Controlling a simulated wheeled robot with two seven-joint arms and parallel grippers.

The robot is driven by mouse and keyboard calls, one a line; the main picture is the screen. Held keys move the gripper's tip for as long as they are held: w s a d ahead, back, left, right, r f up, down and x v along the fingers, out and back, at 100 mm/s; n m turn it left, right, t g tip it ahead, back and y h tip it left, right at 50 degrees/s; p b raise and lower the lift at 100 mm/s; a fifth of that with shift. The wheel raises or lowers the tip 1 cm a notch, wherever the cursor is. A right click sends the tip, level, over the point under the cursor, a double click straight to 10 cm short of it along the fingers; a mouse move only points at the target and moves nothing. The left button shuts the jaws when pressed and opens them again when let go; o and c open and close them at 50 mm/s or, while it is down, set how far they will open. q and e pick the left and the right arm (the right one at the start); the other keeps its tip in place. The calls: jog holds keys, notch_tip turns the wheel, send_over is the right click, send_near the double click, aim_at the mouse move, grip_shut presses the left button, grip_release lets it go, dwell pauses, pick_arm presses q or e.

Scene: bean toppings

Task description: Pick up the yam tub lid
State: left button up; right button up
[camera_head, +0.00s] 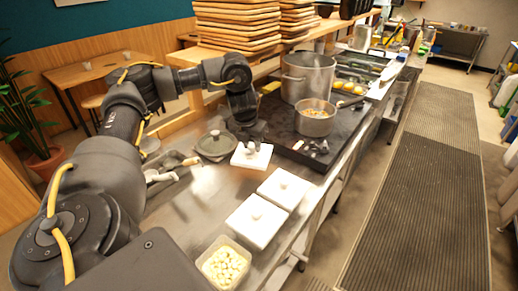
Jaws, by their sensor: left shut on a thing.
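My left arm comes in from the left, and its left gripper (249,146) points down, shut on the knob of a white square lid (251,158). I cannot tell whether this lid touches the counter. An open tub (203,262) full of pale yellowish pieces stands at the near end of the counter. Two white square lids with round knobs, one nearer (257,221) and one farther (284,188), lie in a row beyond it. No label shows which is the yam one. My right gripper is out of view.
A dark round-lidded pot (215,145) sits left of the gripper. A big steel pot (307,76) and a smaller pan (315,118) stand on the dark cooktop (345,125). Wooden trays (236,25) are stacked behind.

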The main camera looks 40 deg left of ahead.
pick_arm(q)
jog(key=s+r+p, duration=0.2)
jog(key=s+r, duration=0.2)
jog(key=s, duration=0.5)
jog(key=shift+s+d+r+p, duration=0.15)
jog(key=shift+d+r+p, duration=0.05)
jog(key=shift+d+p, duration=0.25)
